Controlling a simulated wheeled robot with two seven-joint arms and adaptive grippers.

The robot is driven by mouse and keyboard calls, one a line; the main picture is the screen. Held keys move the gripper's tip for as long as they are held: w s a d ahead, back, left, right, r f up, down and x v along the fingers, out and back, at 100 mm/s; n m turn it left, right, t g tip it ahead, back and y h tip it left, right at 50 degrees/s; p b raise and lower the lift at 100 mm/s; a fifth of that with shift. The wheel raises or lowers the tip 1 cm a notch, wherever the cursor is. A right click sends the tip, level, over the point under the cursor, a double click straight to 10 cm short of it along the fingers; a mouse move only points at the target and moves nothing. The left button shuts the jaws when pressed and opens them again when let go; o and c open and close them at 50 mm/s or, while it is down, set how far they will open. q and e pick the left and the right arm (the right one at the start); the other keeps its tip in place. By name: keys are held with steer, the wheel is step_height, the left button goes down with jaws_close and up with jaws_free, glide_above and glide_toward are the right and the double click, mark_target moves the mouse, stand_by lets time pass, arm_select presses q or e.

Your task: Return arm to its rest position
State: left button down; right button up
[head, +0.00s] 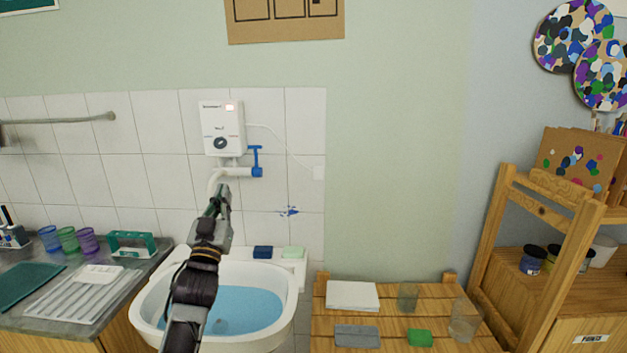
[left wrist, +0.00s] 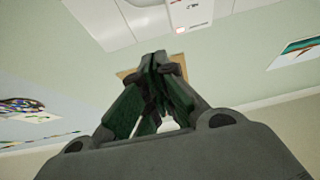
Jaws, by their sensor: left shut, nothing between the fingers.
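My left gripper (head: 219,198) is in front of the sink in the head view, raised above the basin. Its fingertips are just below the water heater's pale spout and partly overlap it in the picture; I cannot tell whether they touch. In the left wrist view the fingers (left wrist: 160,62) are together, with nothing between them. The white water heater (head: 222,128) hangs on the tiles with a red light lit, and a blue tap lever (head: 256,162) is on its pipe. My right gripper is not in view.
The white sink (head: 291,306) holds blue water. A slatted wooden table (head: 390,308) at right bears paper, cloths, a green sponge and glasses. The grey counter (head: 120,300) at left has cups and a drying tray. A wooden shelf (head: 492,225) stands far right.

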arm_select(q)
steer(key=s+a+f+g, duration=0.1)
steer(key=s+f+g, duration=0.25)
steer(key=f, duration=0.55)
steer(key=s+f+g+y, duration=0.1)
steer(key=s+f+g, duration=0.25)
steer(key=f, duration=0.65)
steer(key=s+a+f+g, duration=0.1)
steer(key=s+f+g, duration=0.25)
steer(key=f, duration=0.55)
steer(key=s+d+f+m+g, duration=0.1)
steer(key=s+f+g, duration=0.5)
steer(key=s, duration=0.6)
steer(key=s+d+f+m+g, duration=0.1)
steer(key=s+f+g, duration=0.3)
steer(key=s+f, duration=0.65)
step_height(320, 180, down, 30)
steer(key=s+a+g, duration=0.1)
steer(key=s+a, duration=0.1)
steer(key=s+a+f, duration=0.4)
steer(key=s+f, duration=0.6)
steer(key=s+a+f+g, duration=0.1)
steer(key=s+a+f, duration=0.3)
steer(key=s+f, duration=0.6)
steer(key=shift+s+f, duration=0.2)
steer(key=shift+s, duration=0.6)
